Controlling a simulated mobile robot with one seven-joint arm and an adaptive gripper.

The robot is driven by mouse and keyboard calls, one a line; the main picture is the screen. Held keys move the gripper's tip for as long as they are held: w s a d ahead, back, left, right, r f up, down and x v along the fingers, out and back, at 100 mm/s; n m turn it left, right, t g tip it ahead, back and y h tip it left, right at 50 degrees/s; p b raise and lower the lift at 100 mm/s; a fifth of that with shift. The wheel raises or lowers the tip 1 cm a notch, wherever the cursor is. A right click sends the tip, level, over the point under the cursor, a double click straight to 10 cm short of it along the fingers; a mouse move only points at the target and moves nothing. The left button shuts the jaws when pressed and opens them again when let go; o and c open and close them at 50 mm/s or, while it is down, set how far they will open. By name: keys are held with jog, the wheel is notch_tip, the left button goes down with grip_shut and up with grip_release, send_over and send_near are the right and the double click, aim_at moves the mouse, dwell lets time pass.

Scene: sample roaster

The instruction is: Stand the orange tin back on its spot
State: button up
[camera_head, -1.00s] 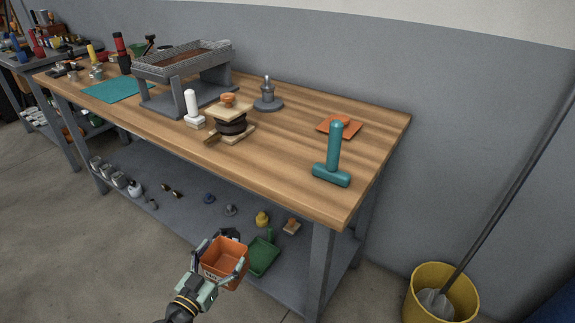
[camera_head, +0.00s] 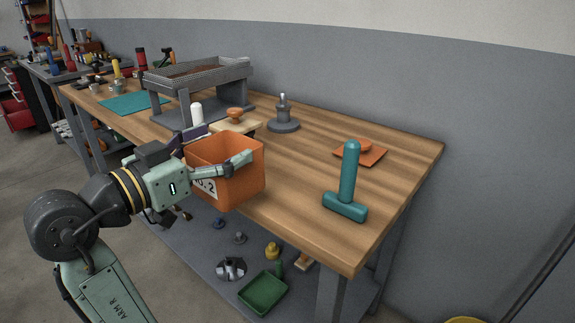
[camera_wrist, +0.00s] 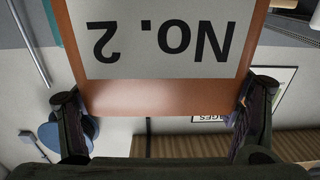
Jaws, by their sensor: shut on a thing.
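The orange tin (camera_head: 238,178) is a square, open-topped box with a white "No. 2" label. My gripper (camera_head: 218,148) is shut on it, one finger along each side. The tin is roughly upright in the air at the front edge of the wooden bench (camera_head: 300,170), covering part of that edge. In the wrist view the tin's label (camera_wrist: 160,40) is upside down between the fingers. An orange square pad (camera_head: 374,157) with a small round orange piece on it lies at the bench's back right. I cannot tell whether it is the tin's spot.
A teal T-shaped tool (camera_head: 348,185) stands at the bench's right front. A grey stand with a metal knob (camera_head: 283,118) and a raised grey tray (camera_head: 195,75) are behind. A green scoop (camera_head: 263,292) lies on the lower shelf. Bench between tin and pad is bare.

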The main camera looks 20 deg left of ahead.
jog(key=shift+w+d+f+p, duration=0.3)
jog(key=shift+w+d+f, duration=0.7)
jog(key=shift+w, duration=0.95)
jog(key=shift+w+d+f+p, duration=0.3)
jog(key=shift+w+d+f, duration=0.3)
jog(key=shift+w+d, duration=1)
jog(key=shift+w+d+f+p, duration=0.3)
jog(key=shift+w+d+f, duration=0.5)
jog(key=shift+w, duration=1.5)
jog(key=shift+f, duration=0.1)
jog(key=o, duration=1.2)
